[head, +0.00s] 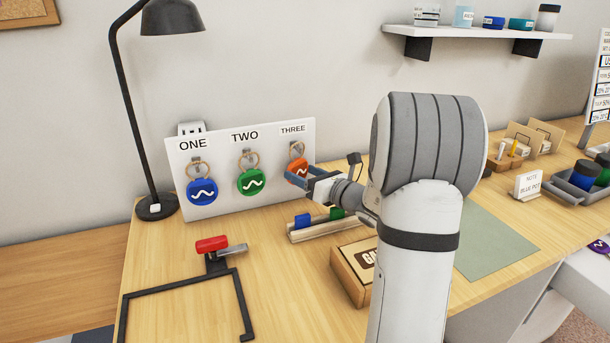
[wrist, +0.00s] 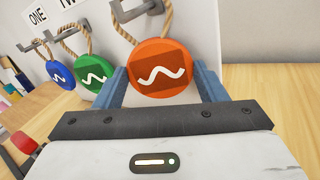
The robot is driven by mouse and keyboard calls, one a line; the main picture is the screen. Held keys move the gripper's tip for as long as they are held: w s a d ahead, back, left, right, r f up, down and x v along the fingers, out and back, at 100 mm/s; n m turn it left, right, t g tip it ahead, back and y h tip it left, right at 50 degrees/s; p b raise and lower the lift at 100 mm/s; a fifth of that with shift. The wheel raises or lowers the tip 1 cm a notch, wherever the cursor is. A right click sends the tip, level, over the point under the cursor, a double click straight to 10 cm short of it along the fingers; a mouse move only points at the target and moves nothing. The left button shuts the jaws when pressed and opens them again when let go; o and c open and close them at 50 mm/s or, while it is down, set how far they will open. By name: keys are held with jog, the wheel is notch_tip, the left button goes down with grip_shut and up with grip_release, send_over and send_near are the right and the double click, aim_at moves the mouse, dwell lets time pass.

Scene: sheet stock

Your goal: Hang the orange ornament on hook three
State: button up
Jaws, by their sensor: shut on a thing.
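The orange ornament (head: 297,171) is a round disc with a white wavy line and a rope loop. It is up at the board under the label THREE in the head view. In the wrist view the orange ornament (wrist: 161,68) sits between the blue fingers of my gripper (wrist: 164,85), which is shut on it. Its rope loop reaches up to the grey hook three (wrist: 138,10). The loop appears to be around the hook, but the contact is partly cut off by the picture's top edge. In the head view my gripper (head: 308,178) is in front of the board.
The white board (head: 232,203) also bears a blue ornament (head: 202,191) under ONE and a green ornament (head: 251,182) under TWO. A black lamp (head: 152,205) stands left of it. A red-handled clamp (head: 212,244), a wooden rack (head: 312,231) and a box (head: 352,272) lie in front.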

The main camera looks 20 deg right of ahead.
jog(key=shift+f+b, duration=0.4)
jog(key=shift+f, duration=0.05)
dwell(0.3)
jog(key=o, duration=1)
jog(key=shift+s+f, duration=0.1)
jog(key=shift+o, duration=0.2)
